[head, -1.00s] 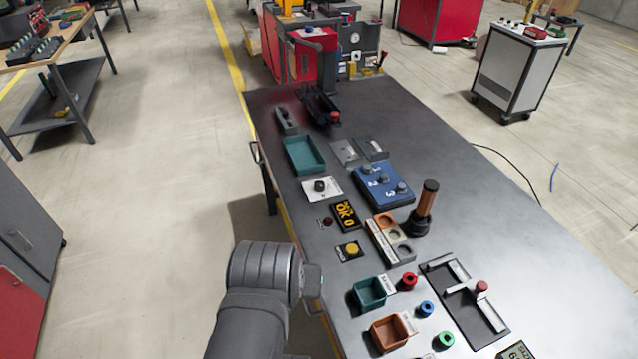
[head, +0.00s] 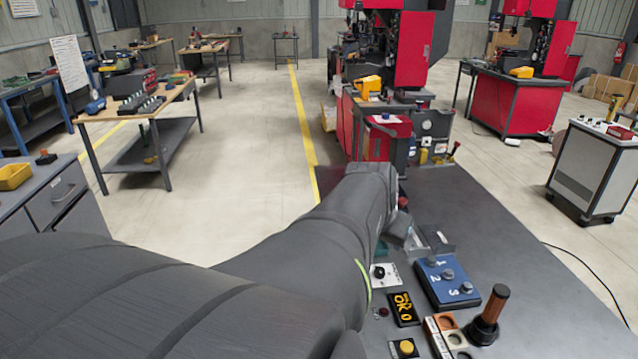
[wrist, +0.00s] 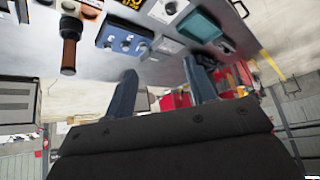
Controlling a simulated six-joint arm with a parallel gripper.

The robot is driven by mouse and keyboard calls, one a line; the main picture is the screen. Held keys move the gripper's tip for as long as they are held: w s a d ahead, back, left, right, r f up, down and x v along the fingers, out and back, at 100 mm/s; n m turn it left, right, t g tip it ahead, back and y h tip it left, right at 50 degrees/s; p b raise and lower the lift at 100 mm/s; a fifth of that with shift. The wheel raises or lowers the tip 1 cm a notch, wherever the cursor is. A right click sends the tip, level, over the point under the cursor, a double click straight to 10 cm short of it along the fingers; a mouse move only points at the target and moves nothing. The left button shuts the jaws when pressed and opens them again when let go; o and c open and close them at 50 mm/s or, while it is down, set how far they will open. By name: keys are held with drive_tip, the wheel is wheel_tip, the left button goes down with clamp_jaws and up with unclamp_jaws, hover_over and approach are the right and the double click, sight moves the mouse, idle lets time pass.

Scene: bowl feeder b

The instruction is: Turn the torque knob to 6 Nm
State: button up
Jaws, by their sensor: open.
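A black knob (head: 379,272) on a white plate (head: 391,281) sits at the left side of the bench, just right of my forearm in the head view. The plate also shows near the top of the wrist view (wrist: 160,14). The scale marks are too small to read. My gripper (wrist: 162,88) is open and empty, its two dark fingers spread apart. It is over the bench, beyond the knob, and does not touch it. In the head view my arm hides most of the gripper.
A blue box (head: 435,291) with three knobs numbered 1, 2, 3 stands right of the plate. A teal tray (wrist: 207,24) shows in the wrist view.

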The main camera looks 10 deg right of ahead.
drive_tip(key=w+d+f+m+g, duration=0.1)
drive_tip(key=w+d+f+g, duration=0.15)
drive_tip(key=w+f, duration=0.9)
drive_tip(key=x, duration=0.5)
drive_tip(key=w+x, duration=0.1)
drive_tip(key=x, duration=1)
drive_tip(key=shift+w+a+f, duration=0.1)
drive_tip(key=shift+w+f, duration=0.15)
drive_tip(key=shift+w, duration=0.1)
drive_tip(key=c, duration=1)
drive_tip(key=shift+o, duration=0.2)
drive_tip(key=shift+y, duration=0.3)
